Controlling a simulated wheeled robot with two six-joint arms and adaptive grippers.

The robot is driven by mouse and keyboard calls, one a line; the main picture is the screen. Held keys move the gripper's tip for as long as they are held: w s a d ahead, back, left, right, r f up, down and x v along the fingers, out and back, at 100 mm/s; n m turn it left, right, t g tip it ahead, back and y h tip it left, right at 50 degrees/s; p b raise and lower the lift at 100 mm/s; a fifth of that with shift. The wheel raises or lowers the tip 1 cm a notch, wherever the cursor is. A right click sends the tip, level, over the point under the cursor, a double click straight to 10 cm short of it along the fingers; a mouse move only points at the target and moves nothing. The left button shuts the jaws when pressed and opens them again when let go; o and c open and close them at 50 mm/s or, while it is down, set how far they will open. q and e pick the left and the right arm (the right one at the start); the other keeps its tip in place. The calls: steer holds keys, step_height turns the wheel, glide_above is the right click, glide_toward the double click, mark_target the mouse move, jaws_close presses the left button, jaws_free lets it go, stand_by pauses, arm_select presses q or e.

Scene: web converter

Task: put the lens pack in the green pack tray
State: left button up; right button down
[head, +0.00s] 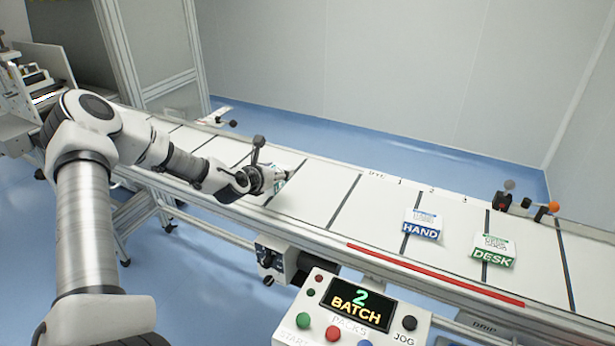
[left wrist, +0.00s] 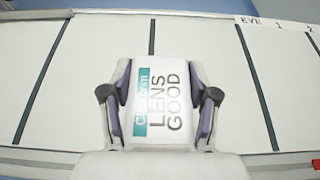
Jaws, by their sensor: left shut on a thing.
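In the head view the left gripper (head: 279,178) is over the white conveyor (head: 310,200), and only a bit of the pack shows there. I cannot tell whether the pack touches the belt. No green pack tray shows in either view. My right gripper is not in view.
A blue-labelled HAND pack (head: 422,225) and a green-labelled DESK pack (head: 493,251) lie on the belt to the right. A control box (head: 350,309) reading 2 BATCH stands in front. A red strip (head: 430,273) runs along the front rail. The belt between gripper and HAND pack is clear.

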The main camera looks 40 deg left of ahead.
arm_select(q)
steer(key=w+a+f+b, duration=0.1)
steer(key=w+a+b, duration=0.2)
steer(key=a+b, duration=0.1)
steer(key=w+a+f+b, duration=0.1)
steer(key=w+a+b, duration=0.1)
steer(key=a+b, duration=0.1)
steer(key=shift+w+f, duration=0.3)
steer(key=shift+w+a+r+b, duration=0.25)
steer(key=shift+w+a+b, duration=0.2)
steer(key=shift+w+a, duration=0.6)
steer(key=shift+a+r, duration=0.1)
steer(key=shift+a, duration=0.1)
steer(key=shift+s+f, duration=0.15)
steer(key=shift+f, duration=0.2)
step_height(320, 180, down, 2)
steer(key=shift+f, duration=0.2)
steer(key=shift+f+b, duration=0.15)
steer(key=shift+b, duration=0.25)
steer(key=o, duration=1.3)
steer(key=shift+c, duration=0.2)
